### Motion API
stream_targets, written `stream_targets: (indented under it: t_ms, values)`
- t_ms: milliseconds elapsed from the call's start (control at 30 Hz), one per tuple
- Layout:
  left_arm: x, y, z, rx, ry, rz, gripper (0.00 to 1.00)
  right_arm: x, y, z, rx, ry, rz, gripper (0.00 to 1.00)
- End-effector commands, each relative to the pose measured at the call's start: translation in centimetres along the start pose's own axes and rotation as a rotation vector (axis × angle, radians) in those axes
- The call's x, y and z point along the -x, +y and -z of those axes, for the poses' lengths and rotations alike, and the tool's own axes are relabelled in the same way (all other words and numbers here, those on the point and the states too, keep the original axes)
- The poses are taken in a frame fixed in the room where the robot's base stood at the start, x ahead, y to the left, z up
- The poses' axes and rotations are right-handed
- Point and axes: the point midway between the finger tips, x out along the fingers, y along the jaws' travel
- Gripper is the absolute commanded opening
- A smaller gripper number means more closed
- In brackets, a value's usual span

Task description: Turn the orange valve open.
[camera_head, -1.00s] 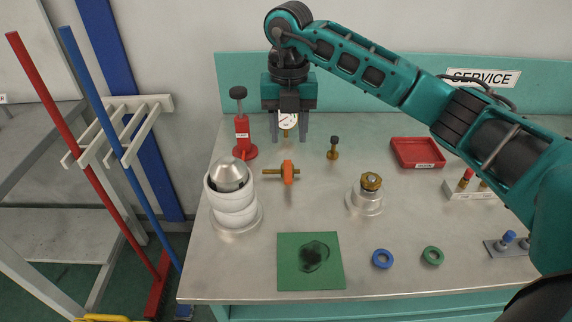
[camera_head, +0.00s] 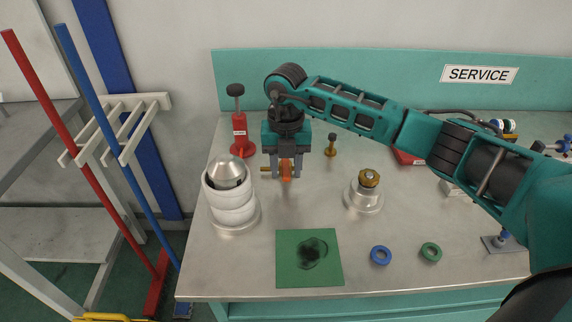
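The orange valve (camera_head: 286,168) has an orange handle on a short brass pipe and sits on the steel bench, behind the green mat. My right gripper (camera_head: 285,176) points down over it. Its two fingers stand apart, one on each side of the orange handle. I cannot tell whether the fingers touch the handle. The gripper hides the upper part of the valve and most of the pipe; a brass end (camera_head: 265,169) shows at the left. My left gripper is not in view.
A red jack-like device (camera_head: 240,135) stands left of the gripper, and a stack of white rings (camera_head: 231,200) is at front left. A brass fitting (camera_head: 366,190) stands to the right. The green mat (camera_head: 290,270) with a dark stain lies in front, beside blue (camera_head: 381,256) and green rings (camera_head: 431,252).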

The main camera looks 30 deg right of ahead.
Motion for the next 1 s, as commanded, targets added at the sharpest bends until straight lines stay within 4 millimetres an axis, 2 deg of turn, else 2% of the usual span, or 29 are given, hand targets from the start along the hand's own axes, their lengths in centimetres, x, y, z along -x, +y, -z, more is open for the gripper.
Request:
stream_targets:
  t_ms: [67, 400, 767, 1000]
  values:
    - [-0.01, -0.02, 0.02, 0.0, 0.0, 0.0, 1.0, 0.02, 0.02, 0.01, 0.0, 0.0, 0.0, 0.32]
    - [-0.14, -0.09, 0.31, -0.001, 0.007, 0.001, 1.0, 0.05, 0.02, 0.0, 0.0, 0.0, 0.0, 0.0]
    - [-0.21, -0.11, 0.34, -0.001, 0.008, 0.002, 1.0, 0.06, -0.1, -0.01, 0.022, 0.0, -0.001, 0.0]
    - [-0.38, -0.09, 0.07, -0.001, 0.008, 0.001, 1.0, 0.05, -0.69, -0.12, 0.131, -0.002, 0.001, 0.0]
